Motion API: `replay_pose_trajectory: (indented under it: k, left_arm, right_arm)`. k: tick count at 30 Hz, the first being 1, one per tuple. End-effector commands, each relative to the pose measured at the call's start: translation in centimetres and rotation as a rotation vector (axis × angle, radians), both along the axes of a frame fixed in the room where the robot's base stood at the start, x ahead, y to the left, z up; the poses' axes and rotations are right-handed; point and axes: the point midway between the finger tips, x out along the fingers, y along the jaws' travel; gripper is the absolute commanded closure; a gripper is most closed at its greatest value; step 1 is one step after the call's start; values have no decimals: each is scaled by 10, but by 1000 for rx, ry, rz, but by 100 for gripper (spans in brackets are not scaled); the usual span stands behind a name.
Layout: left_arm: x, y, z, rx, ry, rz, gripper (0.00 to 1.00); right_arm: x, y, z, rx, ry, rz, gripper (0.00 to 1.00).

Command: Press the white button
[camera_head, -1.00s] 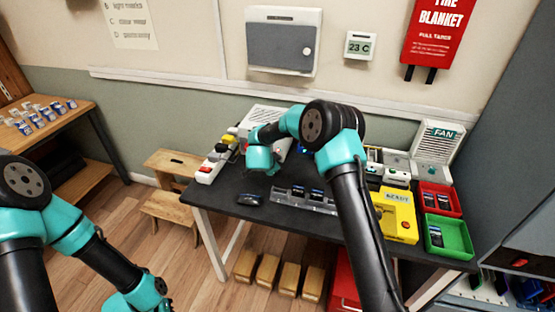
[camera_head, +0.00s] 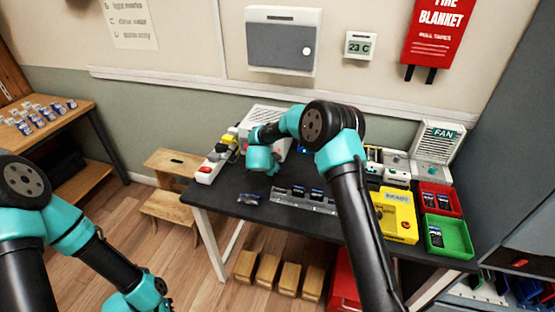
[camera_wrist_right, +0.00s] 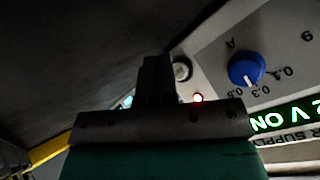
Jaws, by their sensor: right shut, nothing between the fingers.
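The power supply (camera_head: 268,113) is a pale box at the back left of the dark table, partly hidden by my right arm. In the right wrist view its face shows a round whitish button (camera_wrist_right: 182,71), a blue knob (camera_wrist_right: 246,69), a lit red lamp (camera_wrist_right: 198,98) and a green display (camera_wrist_right: 285,119) reading "2 V ON". My right gripper (camera_wrist_right: 155,66) is shut and empty, its tips right beside the button. I cannot tell whether they touch it. In the head view the right fingertips are hidden.
A phone (camera_head: 249,199) lies near the table's front left edge, beside a clear holder (camera_head: 305,205) with phones. A switch strip (camera_head: 211,165) stands at the left. A yellow box (camera_head: 395,214), red bin (camera_head: 440,198) and green bin (camera_head: 449,236) stand at the right.

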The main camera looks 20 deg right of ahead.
Motion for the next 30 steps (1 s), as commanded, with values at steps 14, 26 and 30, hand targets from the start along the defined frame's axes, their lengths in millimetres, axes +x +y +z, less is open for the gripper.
replay_pose_trajectory:
  k: [14, 26, 30]
  left_arm:
    - [0, 0, 0, 0, 0, 0, 100]
    - [0, 0, 0, 0, 0, 0, 100]
    - [0, 0, 0, 0, 0, 0, 100]
  right_arm:
    - [5, -4, 0, 0, 0, 0, 100]
    - [7, -5, 0, 0, 0, 0, 100]
    - [8, -5, 0, 0, 0, 0, 100]
